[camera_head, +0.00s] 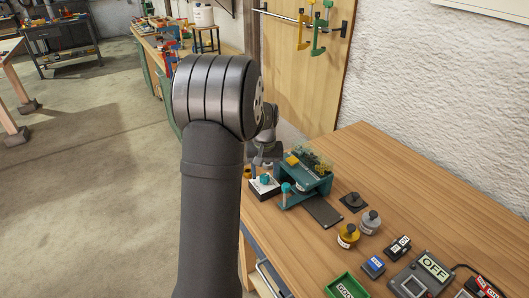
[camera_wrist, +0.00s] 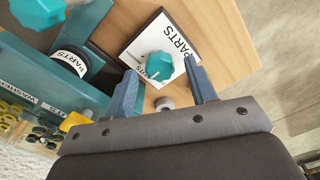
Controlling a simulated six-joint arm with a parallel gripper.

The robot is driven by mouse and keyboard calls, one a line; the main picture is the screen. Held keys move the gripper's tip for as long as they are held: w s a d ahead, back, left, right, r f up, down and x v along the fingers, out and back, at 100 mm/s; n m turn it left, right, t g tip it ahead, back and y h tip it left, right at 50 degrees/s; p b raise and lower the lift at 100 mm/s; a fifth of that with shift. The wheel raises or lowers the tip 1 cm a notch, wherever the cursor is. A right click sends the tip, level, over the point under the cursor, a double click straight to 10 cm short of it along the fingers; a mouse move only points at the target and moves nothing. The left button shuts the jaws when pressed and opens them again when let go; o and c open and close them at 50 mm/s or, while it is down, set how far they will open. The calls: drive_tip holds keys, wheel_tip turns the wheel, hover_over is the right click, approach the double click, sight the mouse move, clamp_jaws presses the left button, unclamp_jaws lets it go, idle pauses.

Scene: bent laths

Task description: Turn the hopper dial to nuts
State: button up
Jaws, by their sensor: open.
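The hopper dial is a teal lobed knob (camera_wrist: 159,66) on a white plate (camera_wrist: 140,42) lettered "PARTS"; a second, partly hidden label ending in "UTS" shows beside the knob. A small pale mark on the knob lies toward its lower left, near that label. In the head view the knob (camera_head: 265,180) sits on a white-topped block left of the teal hopper machine (camera_head: 318,187). My gripper (camera_wrist: 161,68) is open, with one finger on either side of the knob; I cannot tell whether they touch it. In the head view my arm hides much of the gripper.
In the wrist view, teal machine parts (camera_wrist: 25,72) and a bin marked "WASHERS" lie close on the left. The bench's back right is clear.

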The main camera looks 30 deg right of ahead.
sight(264, 176)
wheel_tip(264, 176, up, 16)
drive_tip(key=shift+r, duration=0.25)
drive_tip(key=shift+f, duration=0.15)
idle(0.4)
wheel_tip(264, 176, down, 17)
drive_tip(key=shift+f, duration=0.1)
idle(0.4)
